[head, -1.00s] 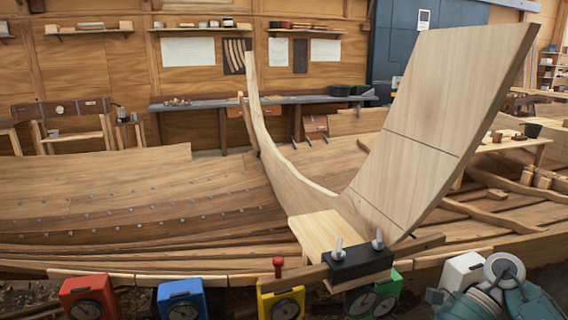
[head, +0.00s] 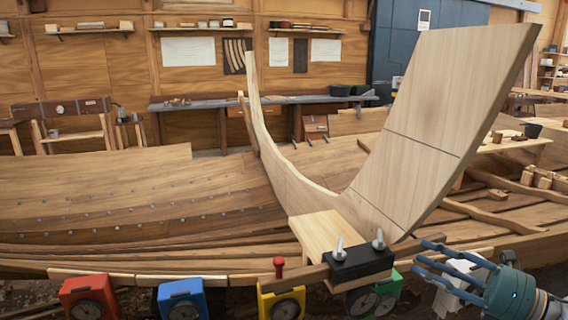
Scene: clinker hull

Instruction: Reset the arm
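My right gripper (head: 424,257) shows at the lower right of the head view, with its teal wrist at the right and its blue-grey fingers pointing left. The fingers are spread apart with a gap between them, and nothing is seen held. They are in front of a white box (head: 462,268), which they partly hide; I cannot tell whether they touch it. The gripper is to the right of a green box with dials (head: 388,292). My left gripper is not in view.
Red (head: 88,298), blue (head: 182,298) and yellow (head: 282,301) dial boxes line the front edge. A black clamp block (head: 360,264) sits by a pale wooden board (head: 322,232). A tall plank (head: 440,110) rises behind, over the hull planking (head: 120,205). A workbench (head: 200,104) stands at the back.

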